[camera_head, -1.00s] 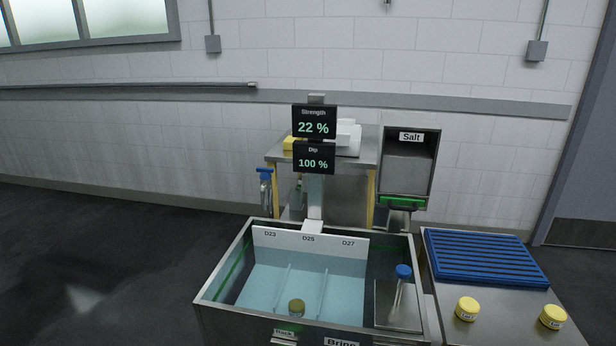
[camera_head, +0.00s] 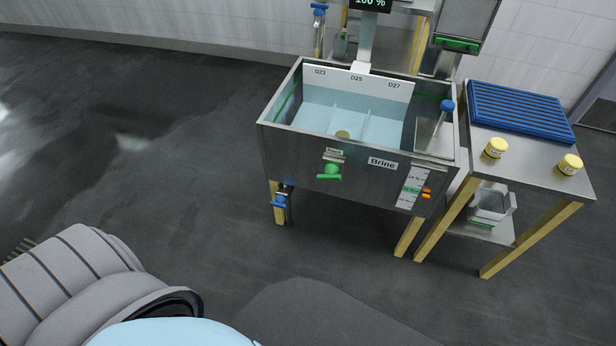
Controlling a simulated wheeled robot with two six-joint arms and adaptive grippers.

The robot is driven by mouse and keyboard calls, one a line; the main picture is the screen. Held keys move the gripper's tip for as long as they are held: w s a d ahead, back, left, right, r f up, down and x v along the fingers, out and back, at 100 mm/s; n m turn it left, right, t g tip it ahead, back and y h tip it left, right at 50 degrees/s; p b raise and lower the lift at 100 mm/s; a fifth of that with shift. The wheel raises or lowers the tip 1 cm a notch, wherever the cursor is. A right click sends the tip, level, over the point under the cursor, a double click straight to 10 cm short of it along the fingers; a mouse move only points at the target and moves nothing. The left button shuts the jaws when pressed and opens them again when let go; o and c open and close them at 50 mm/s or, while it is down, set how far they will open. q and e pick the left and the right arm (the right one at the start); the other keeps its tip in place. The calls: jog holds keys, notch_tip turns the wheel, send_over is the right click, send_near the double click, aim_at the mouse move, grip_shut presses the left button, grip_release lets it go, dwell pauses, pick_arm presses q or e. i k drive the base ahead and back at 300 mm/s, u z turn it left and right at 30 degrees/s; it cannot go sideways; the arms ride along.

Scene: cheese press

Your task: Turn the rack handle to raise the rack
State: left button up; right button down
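The rack handle is a green knob (camera_head: 329,171) on the front wall of the brine tank, just under a small label that looks like "Rack". The steel brine tank (camera_head: 297,146) stands on yellow legs and holds blue liquid with a divided rack (camera_head: 366,123) in it. A white strip (camera_head: 334,76) at its back reads D23, D25, D27. One yellowish round item (camera_head: 343,135) sits in the middle lane, largely under the liquid. Neither gripper shows; only parts of my own body are at the bottom left, apart from the handle.
A side table (camera_head: 520,165) at the right bears a blue slatted mat (camera_head: 520,110) and two yellow-lidded jars (camera_head: 496,148) (camera_head: 570,164). A clear bin (camera_head: 490,205) is on its lower shelf. A blue-handled valve (camera_head: 281,201) hangs under the tank. The floor in front and left is clear.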

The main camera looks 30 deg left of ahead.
aim_at(330, 171)
jog(key=u, duration=0.05)
jog(key=i, duration=0.4)
jog(key=u, duration=0.6)
jog(key=k, duration=1.05)
jog(key=z, duration=1.5)
jog(key=i, duration=0.75)
jog(key=u, duration=0.55)
jog(key=i, duration=0.65)
jog(key=u, duration=0.65)
